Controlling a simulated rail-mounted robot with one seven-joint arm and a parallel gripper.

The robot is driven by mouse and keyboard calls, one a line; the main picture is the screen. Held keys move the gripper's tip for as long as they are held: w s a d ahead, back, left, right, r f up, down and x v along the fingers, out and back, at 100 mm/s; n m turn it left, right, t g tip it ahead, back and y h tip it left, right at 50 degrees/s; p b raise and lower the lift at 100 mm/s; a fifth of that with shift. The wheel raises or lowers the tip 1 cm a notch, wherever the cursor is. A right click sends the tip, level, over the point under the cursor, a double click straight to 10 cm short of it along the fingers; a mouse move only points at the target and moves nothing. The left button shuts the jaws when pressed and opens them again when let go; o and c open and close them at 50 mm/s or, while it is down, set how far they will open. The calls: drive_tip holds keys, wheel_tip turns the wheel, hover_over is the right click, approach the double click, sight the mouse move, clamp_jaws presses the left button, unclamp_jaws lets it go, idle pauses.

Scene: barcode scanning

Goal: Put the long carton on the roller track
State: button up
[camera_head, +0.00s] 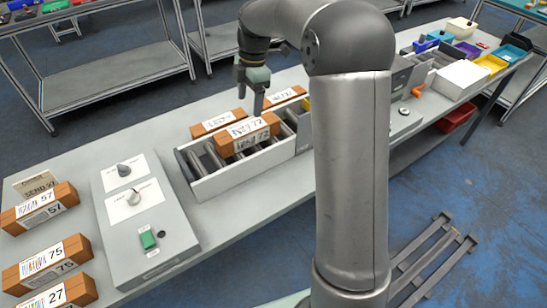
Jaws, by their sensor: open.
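A long brown carton (236,141) with a white label ending in 72 lies over the roller track (231,178). It appears to rest on the rollers, along the track. My gripper (256,103) is open, pointing down just above and behind this carton's top. The picture does not show clearly whether a fingertip touches it. Two more labelled brown cartons, one at the left (207,128) and one at the right (284,96), are behind the track. They are partly hidden by the front carton and my arm.
Several labelled cartons, among them one marked 75 (45,262), are at the table's left end. A control box (143,225) with knobs and a green button is left of the track. Coloured bins, including a white one (460,80), stand at the far right. My arm hides the table's middle.

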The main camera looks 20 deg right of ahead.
drive_tip(key=s+f+m, duration=0.2)
drive_tip(key=s+m, duration=0.8)
drive_tip(key=s, duration=0.6)
drive_tip(key=s+f+m+h, duration=0.1)
drive_tip(key=s+m, duration=0.9)
drive_tip(key=s, duration=0.6)
drive_tip(key=shift+s+a+f+t+h, duration=0.3)
drive_tip(key=shift+a+f+t, duration=0.05)
drive_tip(key=shift+t, duration=0.05)
drive_tip(key=shift+c, duration=0.3)
